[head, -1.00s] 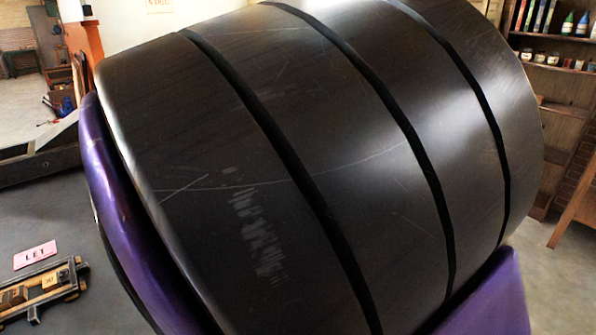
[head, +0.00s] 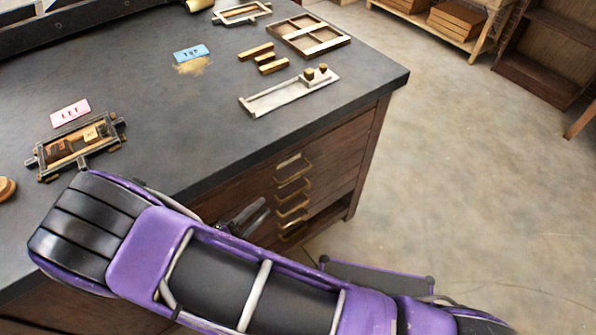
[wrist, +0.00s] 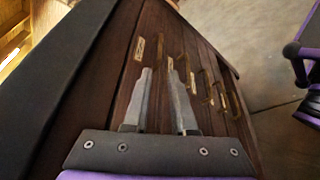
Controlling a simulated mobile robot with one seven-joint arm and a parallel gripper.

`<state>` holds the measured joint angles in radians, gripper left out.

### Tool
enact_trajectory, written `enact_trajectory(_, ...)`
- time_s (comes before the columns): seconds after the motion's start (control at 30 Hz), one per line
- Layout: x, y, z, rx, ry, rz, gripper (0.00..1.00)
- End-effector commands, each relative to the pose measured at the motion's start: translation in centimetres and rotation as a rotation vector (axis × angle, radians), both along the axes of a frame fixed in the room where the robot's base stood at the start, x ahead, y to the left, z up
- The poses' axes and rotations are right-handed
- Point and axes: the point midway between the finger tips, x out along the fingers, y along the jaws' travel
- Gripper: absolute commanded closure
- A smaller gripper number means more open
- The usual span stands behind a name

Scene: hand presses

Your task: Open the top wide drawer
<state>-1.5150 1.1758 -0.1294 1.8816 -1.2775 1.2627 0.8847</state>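The desk (head: 140,100) has a dark top and a brown wooden front with several stacked drawers. The top drawer (head: 258,178) has a brass label plate (head: 288,162) and a brass pull (head: 293,172); it looks shut. My gripper (head: 262,206) is in front of the drawer front, left of the column of pulls. In the wrist view the drawers appear turned sideways, with the desk top at left.
Lower brass pulls (head: 292,206) sit close below. On the desk lie a pink card (head: 70,112), a blue card (head: 191,53), a wooden frame press (head: 75,147), a compartment tray (head: 308,35) and a pale tray (head: 290,93). The floor (head: 450,180) at right is open.

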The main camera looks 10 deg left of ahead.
Motion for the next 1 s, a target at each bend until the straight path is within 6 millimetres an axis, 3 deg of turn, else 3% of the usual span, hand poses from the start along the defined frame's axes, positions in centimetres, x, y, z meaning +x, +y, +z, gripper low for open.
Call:
enact_trajectory(0.6, 11.7, -4.6, -2.7, 0.000, 0.000, -0.005, 0.75)
enact_trajectory(0.8, 14.2, -5.5, -3.3, 0.002, 0.001, -0.005, 0.75)
enact_trajectory(1.0, 15.0, -5.8, -3.5, 0.001, 0.001, -0.002, 0.75)
